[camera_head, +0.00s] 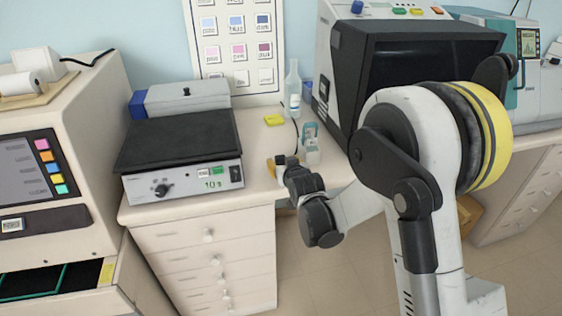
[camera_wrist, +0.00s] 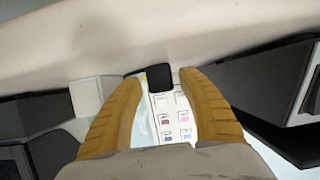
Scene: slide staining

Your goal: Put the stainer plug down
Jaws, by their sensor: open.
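The stainer plug, which I take to be the small black block (camera_wrist: 160,77), shows between my fingertips in the wrist view, against the pale counter surface. My gripper (camera_wrist: 160,85) has two ribbed orange fingers, spread apart with a gap to either side of the block. In the head view my gripper (camera_head: 272,168) is low at the counter's front right, beside the grey heater box. I cannot clearly make out the plug in the head view. A thin dark cord (camera_head: 297,128) runs down the counter near the gripper.
The heater box with a black top (camera_head: 180,139) stands left of the gripper. The large dark-fronted machine (camera_head: 345,75) is to the right.

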